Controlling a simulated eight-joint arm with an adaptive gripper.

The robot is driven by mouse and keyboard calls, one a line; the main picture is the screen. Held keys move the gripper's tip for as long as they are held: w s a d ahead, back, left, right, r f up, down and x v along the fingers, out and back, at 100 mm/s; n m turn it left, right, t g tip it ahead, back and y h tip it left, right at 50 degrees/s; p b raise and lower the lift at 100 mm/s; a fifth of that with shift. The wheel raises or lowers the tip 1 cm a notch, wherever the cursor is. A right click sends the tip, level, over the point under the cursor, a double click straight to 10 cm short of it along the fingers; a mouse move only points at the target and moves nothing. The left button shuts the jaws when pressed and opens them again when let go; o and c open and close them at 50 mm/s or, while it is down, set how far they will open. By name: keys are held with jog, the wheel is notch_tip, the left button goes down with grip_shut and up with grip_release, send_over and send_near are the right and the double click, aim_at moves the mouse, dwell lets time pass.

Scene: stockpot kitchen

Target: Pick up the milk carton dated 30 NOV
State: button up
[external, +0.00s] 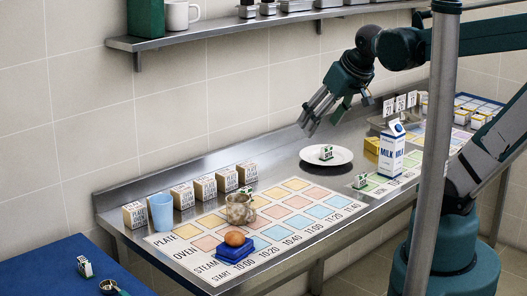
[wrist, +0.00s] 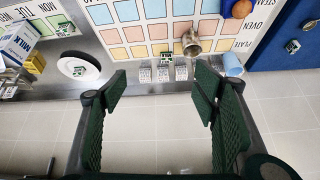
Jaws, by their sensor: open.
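A white and blue milk carton (external: 391,152) stands upright at the right part of the steel counter; it also shows at the left edge of the wrist view (wrist: 16,42). It reads MILK; I cannot read a date on it. My gripper (external: 326,110) is open and empty, raised above the counter to the left of the carton, near the white plate. In the wrist view my open fingers (wrist: 160,95) have nothing between them, and the carton lies well outside them.
A white plate (external: 314,154) holds a small green and white block. A yellow box (external: 371,146) is beside the carton, with small date signs (external: 400,102) behind. Brown boxes, a blue cup (external: 161,212), a metal cup (external: 239,209) and an egg (external: 235,238) stand at the left. A shelf (external: 230,27) runs above.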

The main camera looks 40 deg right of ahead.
jog(key=w+d+r+m+g+h+p, duration=0.1)
jog(key=w+d+m, duration=0.25)
jog(key=d, duration=0.25)
jog(key=w+d+r+m+g+p, duration=0.1)
jog(key=w+d+m, duration=0.1)
jog(key=w+d, duration=0.3)
jog(key=m+g+y+p, duration=0.1)
jog(key=m+g+p, duration=0.25)
jog(key=m, duration=0.75)
send_near(394, 124)
jog(key=shift+g, duration=0.45)
jog(key=f, duration=0.3)
jog(key=w+f, duration=0.1)
jog(key=f, duration=0.2)
jog(key=shift+w+a+f, duration=0.15)
jog(key=shift+w+a, duration=0.05)
jog(key=shift+w, duration=0.05)
jog(key=shift+s+d+f, duration=0.2)
jog(key=shift+d+f, duration=0.15)
jog(key=shift+d, duration=0.1)
jog(key=shift+f, duration=1.3)
